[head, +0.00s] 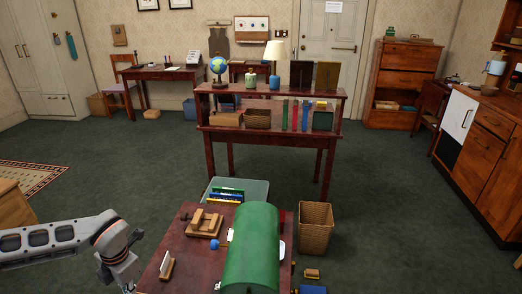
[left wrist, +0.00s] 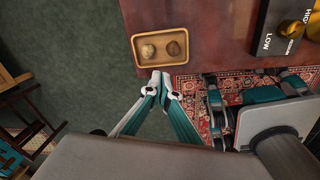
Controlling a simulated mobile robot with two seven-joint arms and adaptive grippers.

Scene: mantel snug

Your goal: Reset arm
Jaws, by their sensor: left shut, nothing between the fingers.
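My left arm (head: 60,238) comes in from the left in the head view and bends down at the table's near left corner. The tray holds two round things, one pale and one brown, and sits at the edge of a dark red tabletop (left wrist: 210,45). I cannot tell whether the fingertips touch the tray.
A green rounded cover (head: 252,245) and a wooden stand (head: 205,222) are on the near table (head: 185,250). A grey bin (head: 258,188) and a wicker basket (head: 316,230) stand by it. A black box (left wrist: 278,28) is on the tabletop. Open carpet lies left.

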